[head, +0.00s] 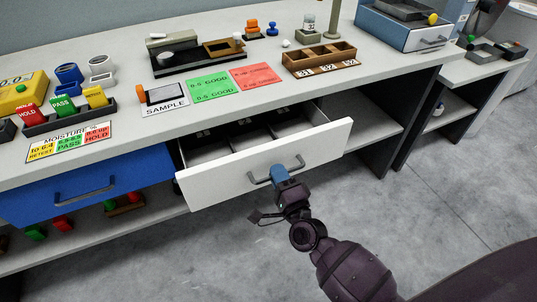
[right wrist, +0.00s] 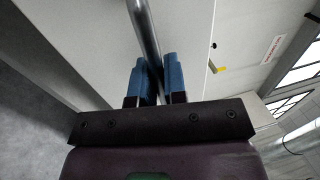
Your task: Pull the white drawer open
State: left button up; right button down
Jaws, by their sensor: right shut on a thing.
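In the right wrist view the handle (right wrist: 145,30) runs between the two blue fingers (right wrist: 157,80), with the white drawer front behind. My left gripper is not in view.
A blue drawer (head: 90,188) sits closed to the left of the white one. The bench top (head: 375,70) holds trays, coloured cards, and a wooden box (head: 320,62). A shelf with small coloured items lies below. Grey floor (head: 440,200) is clear at the right.

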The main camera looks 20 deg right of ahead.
jog(key=s+p, duration=0.1)
jog(key=s, duration=1.4)
jog(key=shift+s+d, duration=0.15)
jog(key=shift+d, duration=0.1)
jog(key=c, duration=1.2)
grip_release()
jog(key=s, duration=0.3)
jog(key=s+f, duration=0.1)
jog(key=s, duration=0.3)
jog(key=s+f, duration=0.1)
jog(key=s, duration=0.2)
jog(key=shift+s+d, duration=0.2)
jog(key=shift+s, duration=0.1)
